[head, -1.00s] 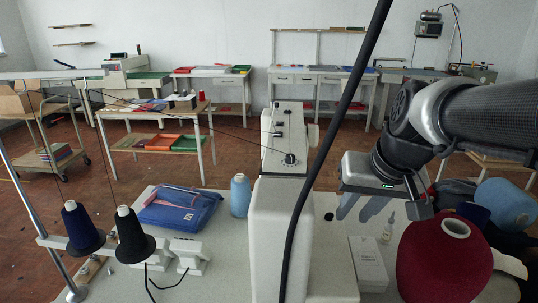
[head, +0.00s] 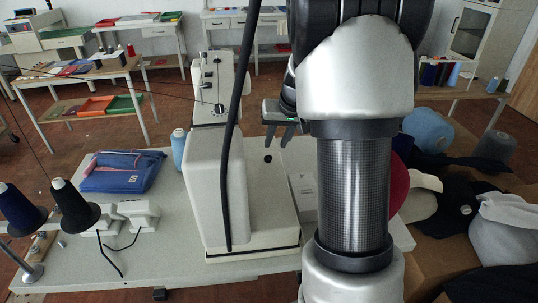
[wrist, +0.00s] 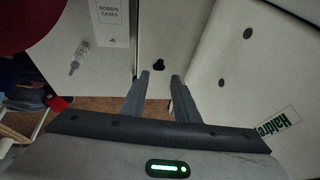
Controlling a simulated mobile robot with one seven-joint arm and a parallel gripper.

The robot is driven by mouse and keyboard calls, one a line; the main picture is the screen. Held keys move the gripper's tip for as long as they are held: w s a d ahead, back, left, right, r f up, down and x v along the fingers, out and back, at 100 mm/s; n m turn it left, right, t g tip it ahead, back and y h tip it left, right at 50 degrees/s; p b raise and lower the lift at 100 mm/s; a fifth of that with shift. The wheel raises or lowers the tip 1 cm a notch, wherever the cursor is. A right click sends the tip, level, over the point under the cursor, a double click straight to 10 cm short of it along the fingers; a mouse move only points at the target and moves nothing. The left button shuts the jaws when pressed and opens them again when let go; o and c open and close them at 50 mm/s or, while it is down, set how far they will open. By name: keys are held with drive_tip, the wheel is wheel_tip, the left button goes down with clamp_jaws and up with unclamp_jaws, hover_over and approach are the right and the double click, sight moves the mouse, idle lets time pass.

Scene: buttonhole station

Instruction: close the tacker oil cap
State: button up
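The tacker is the white machine (head: 208,185) on the grey-white table. A small black piece, which looks like the oil cap (head: 267,158), sits on its flat bed to the right of the head. In the wrist view the cap (wrist: 158,65) shows as a small dark shape just beyond my fingertips; whether it is up or down is too small to tell. My gripper (head: 277,140) hangs above and behind the cap in the head view. Its two grey fingers (wrist: 160,75) are apart with nothing between them.
A white box marked "bobbin cases" (wrist: 113,22) and a small bottle (wrist: 80,56) stand beside the tacker. A dark red cone (head: 398,185) is partly hidden by my arm. A blue pouch (head: 122,171) lies left. A black cable crosses in front of the tacker.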

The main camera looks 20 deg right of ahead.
sight(269, 158)
drive_tip(key=x, duration=0.8)
drive_tip(key=shift+f+b, duration=0.3)
drive_tip(key=shift+w+r, duration=0.1)
clamp_jaws()
